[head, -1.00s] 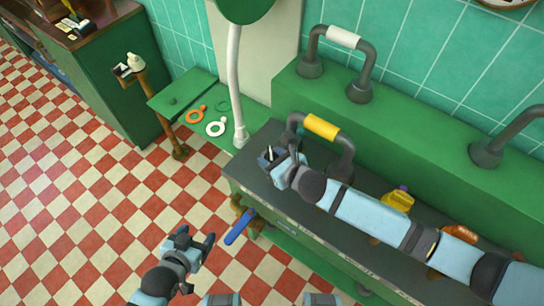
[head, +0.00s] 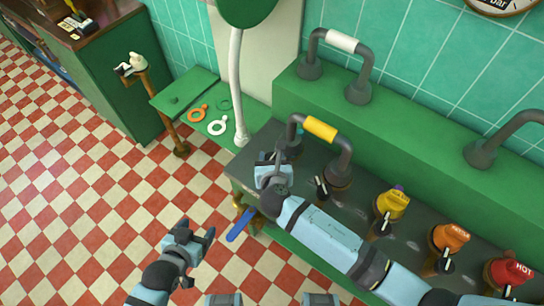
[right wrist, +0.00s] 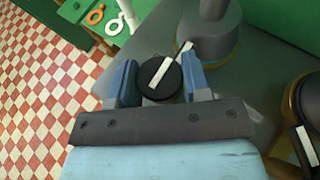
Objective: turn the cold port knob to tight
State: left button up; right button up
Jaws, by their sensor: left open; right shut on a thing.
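My right gripper (head: 270,160) is at the left end of the dark counter and is shut on a round black knob (right wrist: 158,78). In the right wrist view the two blue fingers (right wrist: 158,84) sit on either side of it. The knob's white pointer bar slants up to the right, roughly toward a short white mark (right wrist: 184,48) beside it. I read no label on this knob; its leftmost place suggests the cold port. In the head view the gripper mostly hides it. My left gripper (head: 193,240) is open and empty above the checkered floor.
A pipe with a yellow sleeve (head: 320,130) arches just behind the right gripper. Another black knob (head: 321,187) stands to its right. Yellow (head: 393,204), orange (head: 452,237) and red HOT (head: 511,271) fittings follow along the counter. A blue handle (head: 240,226) sticks out below the counter's left end.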

jog(key=shift+w+r, duration=0.15)
jog(key=o, duration=0.9)
pick_arm(q)
jog(key=shift+r, duration=0.1)
